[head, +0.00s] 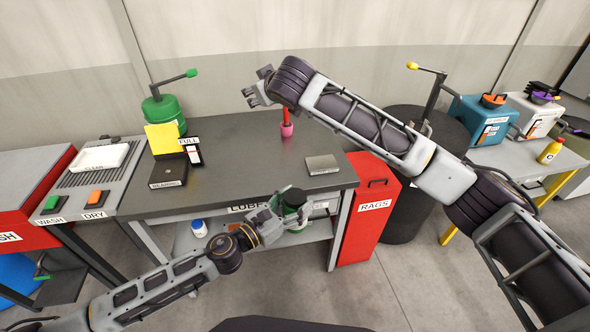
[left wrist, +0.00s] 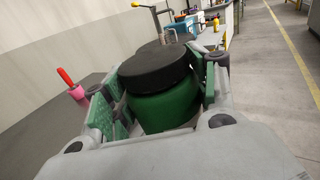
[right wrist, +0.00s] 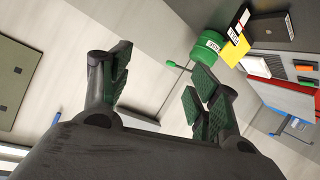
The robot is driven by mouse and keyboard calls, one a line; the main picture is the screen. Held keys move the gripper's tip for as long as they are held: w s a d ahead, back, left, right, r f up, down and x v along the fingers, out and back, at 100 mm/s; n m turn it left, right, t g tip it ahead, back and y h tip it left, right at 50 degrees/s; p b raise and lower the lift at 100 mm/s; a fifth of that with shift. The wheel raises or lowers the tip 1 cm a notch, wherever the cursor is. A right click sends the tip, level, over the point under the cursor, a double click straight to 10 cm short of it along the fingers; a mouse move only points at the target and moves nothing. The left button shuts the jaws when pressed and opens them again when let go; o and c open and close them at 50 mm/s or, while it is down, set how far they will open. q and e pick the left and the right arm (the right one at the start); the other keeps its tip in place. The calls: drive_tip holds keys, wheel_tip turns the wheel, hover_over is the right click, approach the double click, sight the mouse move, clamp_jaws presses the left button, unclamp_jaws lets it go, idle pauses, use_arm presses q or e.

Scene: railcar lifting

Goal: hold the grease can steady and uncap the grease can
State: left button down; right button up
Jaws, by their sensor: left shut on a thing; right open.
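The grease can is green with a wide black cap and is held in my left gripper (head: 281,217), in front of the table's front edge in the head view. In the left wrist view the can's green body (left wrist: 165,109) sits between the green finger pads, and the black cap (left wrist: 156,68) is on its top. The cap also shows in the head view (head: 294,196). My right gripper (head: 257,88) is open and empty, up above the back of the table and away from the can. In the right wrist view its fingers (right wrist: 157,92) are apart with nothing between them.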

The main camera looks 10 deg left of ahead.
drive_tip(key=s+d+f+m+g+h, duration=0.2)
drive_tip(key=s+d+f+g+h, duration=0.25)
drive_tip(key=f, duration=0.45)
drive_tip(key=g+h, duration=0.2)
drive_tip(key=g, duration=0.4)
hover_over(296, 195)
drive_tip(key=a, duration=0.1)
drive_tip(key=f, duration=0.3)
drive_tip(key=shift+w+f, duration=0.2)
drive_tip(key=shift+w, duration=0.2)
drive_tip(key=shift+s+d+n+g, duration=0.3)
drive_tip(key=shift+s+d+g, duration=0.15)
drive_tip(key=shift+s, duration=0.1)
drive_tip(key=shift+f, duration=0.2)
drive_tip(key=shift+f, duration=3.8)
drive_tip(key=c, duration=0.9)
drive_tip(key=shift+w+n, duration=0.1)
drive_tip(key=shift+n, duration=1.5)
drive_tip(key=shift+h, duration=0.25)
